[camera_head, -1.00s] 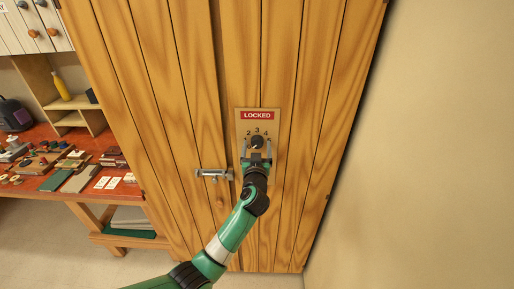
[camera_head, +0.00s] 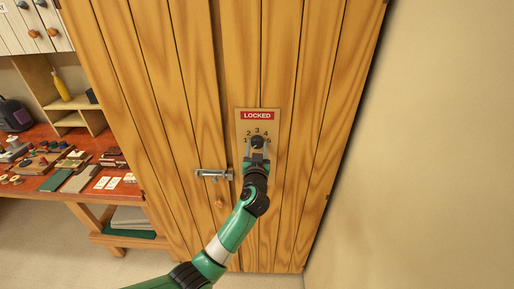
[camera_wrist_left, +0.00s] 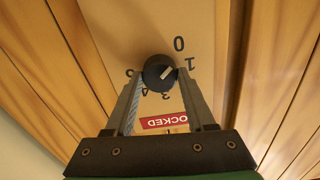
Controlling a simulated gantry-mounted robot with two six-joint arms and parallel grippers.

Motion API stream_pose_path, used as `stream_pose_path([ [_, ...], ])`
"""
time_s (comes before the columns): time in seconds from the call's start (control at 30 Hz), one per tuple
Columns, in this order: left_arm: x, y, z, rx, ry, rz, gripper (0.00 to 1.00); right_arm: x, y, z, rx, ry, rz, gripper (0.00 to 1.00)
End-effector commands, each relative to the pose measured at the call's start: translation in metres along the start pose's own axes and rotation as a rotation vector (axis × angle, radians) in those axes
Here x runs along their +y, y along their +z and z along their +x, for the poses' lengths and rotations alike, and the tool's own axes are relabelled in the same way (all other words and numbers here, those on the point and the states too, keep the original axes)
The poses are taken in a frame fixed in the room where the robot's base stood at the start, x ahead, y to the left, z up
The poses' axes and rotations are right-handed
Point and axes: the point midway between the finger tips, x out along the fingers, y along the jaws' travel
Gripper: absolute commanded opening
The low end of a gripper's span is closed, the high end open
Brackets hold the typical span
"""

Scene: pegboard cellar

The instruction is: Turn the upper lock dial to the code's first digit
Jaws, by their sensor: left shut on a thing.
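The upper lock dial (camera_head: 257,142) is a dark round knob on a pale wood plate (camera_head: 243,126) under a red "LOCKED" label (camera_head: 257,115). My left gripper (camera_head: 257,149) is shut on the dial from below, a finger on each side. In the left wrist view the dial (camera_wrist_left: 155,71) sits between the fingertips. My right gripper is not in view.
A metal latch (camera_head: 213,174) sits on the wooden cabinet door (camera_head: 180,100), left of my arm. A red workbench (camera_head: 40,183) with several small items and white cards (camera_head: 108,182) stands at the left. A bare wall (camera_head: 430,130) is at the right.

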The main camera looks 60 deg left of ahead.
Motion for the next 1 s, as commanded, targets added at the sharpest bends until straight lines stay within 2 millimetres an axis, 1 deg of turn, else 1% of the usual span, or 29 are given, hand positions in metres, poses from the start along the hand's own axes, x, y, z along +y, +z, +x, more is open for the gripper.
stream_pose_path([
  [0.17,0.000,0.000,0.000,0.000,0.000,0.124,0.00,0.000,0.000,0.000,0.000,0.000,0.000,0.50],
  [0.43,0.000,-0.001,0.000,0.000,0.000,0.375,0.00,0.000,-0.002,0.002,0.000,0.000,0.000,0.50],
  [1.0,0.000,-0.002,0.000,0.000,0.001,0.917,0.00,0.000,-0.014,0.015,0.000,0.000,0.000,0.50],
])
